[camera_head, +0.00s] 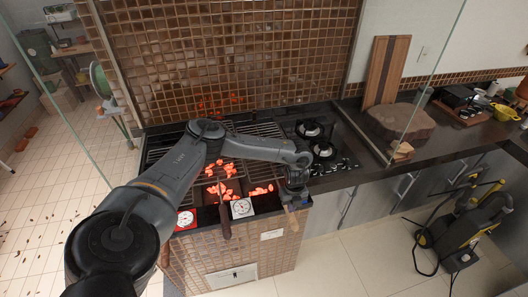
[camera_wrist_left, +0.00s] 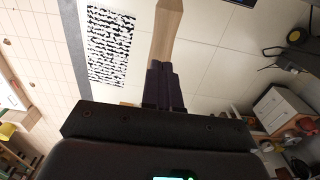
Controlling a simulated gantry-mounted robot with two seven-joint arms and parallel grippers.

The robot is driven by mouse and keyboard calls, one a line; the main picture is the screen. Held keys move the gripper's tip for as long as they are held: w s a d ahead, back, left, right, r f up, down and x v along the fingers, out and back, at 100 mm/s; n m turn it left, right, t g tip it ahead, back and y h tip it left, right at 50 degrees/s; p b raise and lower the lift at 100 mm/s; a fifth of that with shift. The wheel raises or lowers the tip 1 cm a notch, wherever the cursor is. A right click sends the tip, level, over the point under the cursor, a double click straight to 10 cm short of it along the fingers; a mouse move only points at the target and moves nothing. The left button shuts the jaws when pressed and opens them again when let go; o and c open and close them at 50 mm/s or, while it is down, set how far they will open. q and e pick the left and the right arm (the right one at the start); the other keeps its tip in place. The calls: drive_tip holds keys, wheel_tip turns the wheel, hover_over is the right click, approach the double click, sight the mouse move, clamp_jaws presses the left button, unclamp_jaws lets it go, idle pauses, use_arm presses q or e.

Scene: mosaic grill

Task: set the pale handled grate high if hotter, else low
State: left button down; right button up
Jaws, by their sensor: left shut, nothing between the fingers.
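A pale wooden handle (camera_head: 292,219) sticks out at the front right of the brick grill (camera_head: 235,255). In the left wrist view the pale handle (camera_wrist_left: 168,30) lies just beyond my fingertips. My left gripper (camera_head: 292,200) is at this handle, with its fingers (camera_wrist_left: 162,85) shut and nothing held; whether they touch the handle I cannot tell. A dark brown handle (camera_head: 224,222) sticks out between a red-framed dial (camera_head: 185,220) and a white-framed dial (camera_head: 242,207). The dial needles are too small to read surely. My left arm hides part of the grates. My right gripper is not in view.
Glowing coals (camera_head: 222,188) lie in the grill under dark bars (camera_head: 255,130). Gas burners (camera_head: 322,149) are to the right, with a wooden board (camera_head: 386,70) behind. Glass panels stand at both sides. A yellow-black machine (camera_head: 470,220) stands on the floor at right.

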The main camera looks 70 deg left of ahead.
sight(290, 216)
use_arm(q)
drive_tip(key=shift+f, duration=0.15)
idle(0.3)
drive_tip(key=shift+f+b, duration=2.3)
drive_tip(key=shift+f, duration=1.2)
wheel_tip(290, 216, up, 7)
drive_tip(key=p, duration=0.7)
drive_tip(key=shift+r, duration=0.15)
